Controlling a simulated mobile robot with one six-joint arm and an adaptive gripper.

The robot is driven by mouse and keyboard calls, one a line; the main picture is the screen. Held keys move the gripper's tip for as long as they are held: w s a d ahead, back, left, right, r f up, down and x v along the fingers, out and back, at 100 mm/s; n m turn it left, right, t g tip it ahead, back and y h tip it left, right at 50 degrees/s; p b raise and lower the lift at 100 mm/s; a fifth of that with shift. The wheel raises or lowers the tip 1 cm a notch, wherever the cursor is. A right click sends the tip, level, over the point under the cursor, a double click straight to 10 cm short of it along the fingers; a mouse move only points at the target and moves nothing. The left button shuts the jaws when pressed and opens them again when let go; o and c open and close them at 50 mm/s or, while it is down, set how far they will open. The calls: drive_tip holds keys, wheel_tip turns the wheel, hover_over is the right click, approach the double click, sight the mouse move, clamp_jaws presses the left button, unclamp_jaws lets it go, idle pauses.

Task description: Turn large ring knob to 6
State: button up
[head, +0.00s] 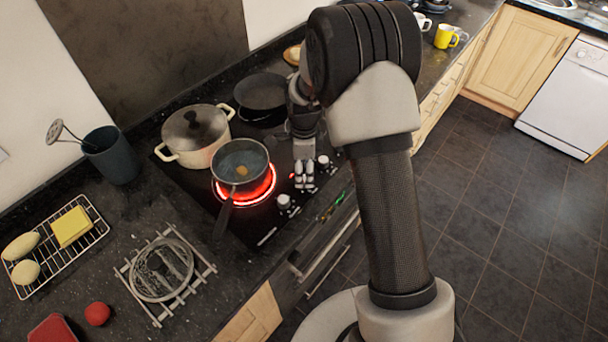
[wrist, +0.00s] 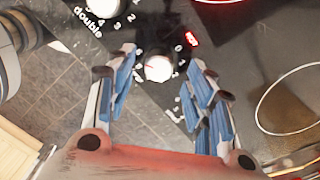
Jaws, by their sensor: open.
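My gripper (head: 304,180) reaches down over the front strip of the black hob, between two white knobs in the head view: one nearer (head: 284,202) and one farther (head: 323,161). In the wrist view my gripper (wrist: 162,60) is open, with its blue-padded fingers on either side of a white knob (wrist: 158,68). I cannot tell whether they touch it. Small digits surround this knob, but its setting and most of its label are unclear. Another white knob (wrist: 103,8), with "double" printed beside it, is at the upper left.
A dark pan (head: 238,160) with an egg-coloured thing inside stands on a glowing red ring (head: 262,192). Its handle points toward the front. A lidded cream pot (head: 197,140) and a black pan (head: 262,94) stand behind. A wire rack (head: 58,246) is at the left.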

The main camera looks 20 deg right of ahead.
wheel_tip(320, 180, up, 10)
drive_tip(key=shift+w+f, duration=0.15)
drive_tip(key=shift+w, duration=0.05)
idle(0.4)
wheel_tip(320, 180, up, 7)
drive_tip(key=n+t, duration=0.1)
drive_tip(key=n, duration=0.3)
hover_over(304, 176)
drive_tip(key=s, duration=0.4)
drive_tip(key=s+r+n+t+b, duration=0.1)
drive_tip(key=s+r+n+t, duration=0.1)
drive_tip(key=s+r+n, duration=0.5)
drive_tip(key=s+r+n+t+b, duration=0.1)
drive_tip(key=s+n+t, duration=0.1)
drive_tip(key=s+n, duration=0.7)
drive_tip(key=s, duration=0.8)
drive_tip(key=shift+s+n, duration=0.3)
drive_tip(key=shift+n, duration=0.1)
